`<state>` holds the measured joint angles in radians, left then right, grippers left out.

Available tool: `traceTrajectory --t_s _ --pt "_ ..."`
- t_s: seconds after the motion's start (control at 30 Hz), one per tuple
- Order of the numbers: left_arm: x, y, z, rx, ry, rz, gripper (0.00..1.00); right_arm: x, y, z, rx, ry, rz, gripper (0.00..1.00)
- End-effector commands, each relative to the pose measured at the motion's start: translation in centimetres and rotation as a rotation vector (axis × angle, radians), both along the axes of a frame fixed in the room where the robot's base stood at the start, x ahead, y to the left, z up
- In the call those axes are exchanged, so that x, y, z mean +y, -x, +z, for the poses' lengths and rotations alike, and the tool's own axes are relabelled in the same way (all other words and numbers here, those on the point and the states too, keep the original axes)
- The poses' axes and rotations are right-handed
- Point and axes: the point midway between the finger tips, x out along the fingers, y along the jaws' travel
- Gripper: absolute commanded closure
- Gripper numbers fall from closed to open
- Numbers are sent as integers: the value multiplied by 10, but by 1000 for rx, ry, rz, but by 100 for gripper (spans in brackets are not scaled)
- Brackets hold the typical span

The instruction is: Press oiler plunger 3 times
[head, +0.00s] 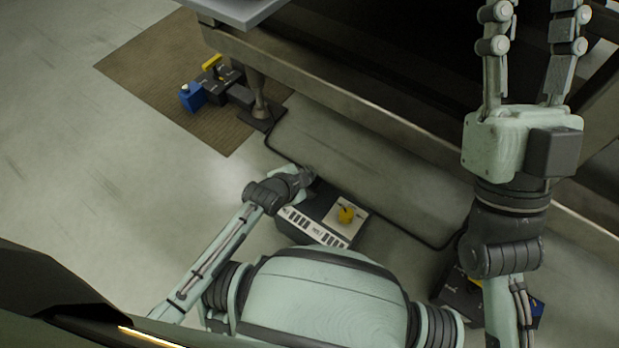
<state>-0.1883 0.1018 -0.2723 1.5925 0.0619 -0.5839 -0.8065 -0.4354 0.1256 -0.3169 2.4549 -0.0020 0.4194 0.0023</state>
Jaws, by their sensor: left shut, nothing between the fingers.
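My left gripper (304,178) is small and dark at the end of the arm from the left. It is shut, with nothing held, by the upper left edge of a dark box (321,216). I cannot tell whether it touches the box. The box has a light top panel with a yellow part (346,214) and a printed white strip. I cannot identify any part for certain as the oiler or its plunger. My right gripper (536,28) is large at upper right. Its two fingers stand wide apart, empty; their tips reach the top edge of the picture.
A metal machine frame (330,85) runs diagonally across the top. A blue, yellow and dark device (215,86) sits on a brown mat (150,75) at upper left. A dark cable (277,150) runs along the floor. The pale floor (70,150) at left is clear.

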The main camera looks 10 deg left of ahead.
Motion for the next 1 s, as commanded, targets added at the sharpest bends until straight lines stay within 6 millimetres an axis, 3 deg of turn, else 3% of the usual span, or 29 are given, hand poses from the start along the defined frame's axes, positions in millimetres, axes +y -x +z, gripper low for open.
traceTrajectory --t_s 1.0 --pt "0 0 -9 0 0 0 100 0 1 1 3 -3 2 60"
